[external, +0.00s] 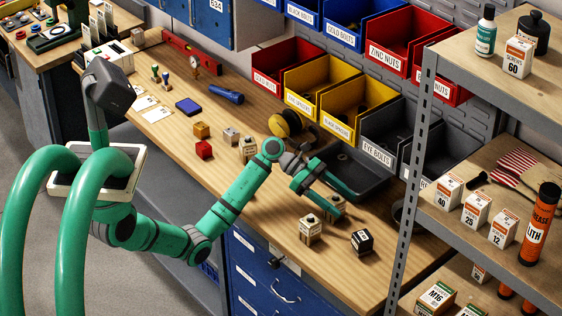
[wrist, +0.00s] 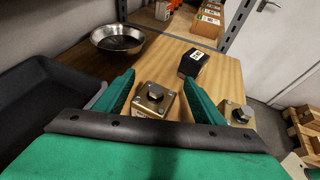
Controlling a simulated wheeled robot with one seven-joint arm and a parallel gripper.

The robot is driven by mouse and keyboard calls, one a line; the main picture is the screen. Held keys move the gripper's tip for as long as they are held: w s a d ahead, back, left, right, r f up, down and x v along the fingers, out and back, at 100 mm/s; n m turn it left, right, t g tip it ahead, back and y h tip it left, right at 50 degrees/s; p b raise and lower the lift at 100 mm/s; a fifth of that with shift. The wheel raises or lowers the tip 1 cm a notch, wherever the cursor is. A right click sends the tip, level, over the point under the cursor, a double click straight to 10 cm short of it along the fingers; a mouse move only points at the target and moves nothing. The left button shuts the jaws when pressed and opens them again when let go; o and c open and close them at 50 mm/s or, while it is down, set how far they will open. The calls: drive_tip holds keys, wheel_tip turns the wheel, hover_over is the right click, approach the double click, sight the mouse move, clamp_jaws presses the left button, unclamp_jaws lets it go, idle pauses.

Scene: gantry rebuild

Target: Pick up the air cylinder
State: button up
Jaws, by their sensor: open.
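A small metal block with a bolt-like stud on top, which looks like a compact air cylinder (wrist: 153,101), stands on the wooden bench between my gripper's fingers in the wrist view. It is partly hidden by my gripper in the external view (external: 336,209). My gripper (wrist: 159,79) is open, with a finger on either side of this block and gaps showing; it also shows in the external view (external: 337,198). A similar studded block (wrist: 238,114) stands outside the right finger; it shows in the external view (external: 310,231). I cannot tell which block the task names.
A black labelled block (wrist: 194,64) stands beyond the fingers. A round metal dish (wrist: 118,39) and a dark tray (wrist: 40,95) lie to the left. The shelf's grey post (external: 412,160) rises at the bench end. Bins (external: 345,108) line the back.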

drive_tip(key=shift+x, duration=1.15)
drive_tip(key=shift+c, duration=0.7)
clamp_jaws()
drive_tip(key=shift+a, duration=0.1)
